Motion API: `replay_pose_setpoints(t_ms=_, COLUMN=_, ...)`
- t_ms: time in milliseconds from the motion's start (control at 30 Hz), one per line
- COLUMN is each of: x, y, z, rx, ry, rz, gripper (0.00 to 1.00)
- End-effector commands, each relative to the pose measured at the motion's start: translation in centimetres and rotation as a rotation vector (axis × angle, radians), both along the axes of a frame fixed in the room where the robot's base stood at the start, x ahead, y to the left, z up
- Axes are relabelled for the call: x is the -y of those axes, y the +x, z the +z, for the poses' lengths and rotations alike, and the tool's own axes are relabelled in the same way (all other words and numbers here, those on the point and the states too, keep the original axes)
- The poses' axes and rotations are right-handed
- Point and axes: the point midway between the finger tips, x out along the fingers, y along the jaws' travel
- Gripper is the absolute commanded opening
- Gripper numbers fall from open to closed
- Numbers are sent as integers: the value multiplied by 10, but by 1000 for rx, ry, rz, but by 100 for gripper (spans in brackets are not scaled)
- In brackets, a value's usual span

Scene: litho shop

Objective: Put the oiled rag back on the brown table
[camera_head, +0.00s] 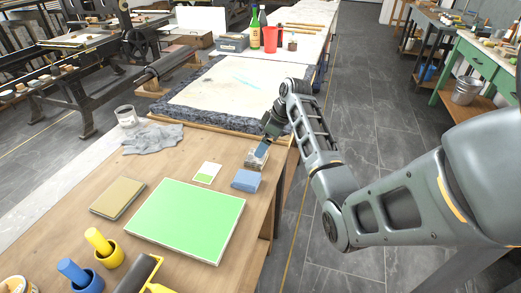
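The brown table (150,178) fills the lower left of the head view, with a wooden top. My gripper (261,152) reaches down over its right far edge, just above or at a small grey-brown block (255,161). The fingers are small and partly hidden, so I cannot tell whether they are open or touching the block. A folded blue cloth (246,181) lies on the table just in front of the block. A crumpled grey cloth or pair of gloves (152,139) lies at the far left. I cannot tell for certain which is the oiled rag.
A green sheet (185,218), a tan pad (118,198), a small green-and-white card (207,173), a yellow pot (105,252) and a blue pot (85,281) occupy the table. A pale stone slab (225,85) lies beyond. The floor (375,115) on the right is clear.

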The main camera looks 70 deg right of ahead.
Motion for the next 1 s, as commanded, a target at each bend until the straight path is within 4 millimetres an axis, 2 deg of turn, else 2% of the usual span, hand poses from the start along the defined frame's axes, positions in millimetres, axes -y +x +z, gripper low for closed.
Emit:
replay_pose_setpoints(t_ms=100, x=1, y=-9, z=22, rx=2, ry=-2, rz=-1, gripper=100)
replay_pose_setpoints(t_ms=333, x=1, y=-21, z=49, rx=0, ry=0, rz=0, gripper=100)
replay_pose_setpoints(t_ms=500, x=1, y=-24, z=55, rx=0, ry=0, rz=0, gripper=100)
replay_pose_setpoints(t_ms=1000, x=1, y=-24, z=55, rx=0, ry=1, rz=0, gripper=100)
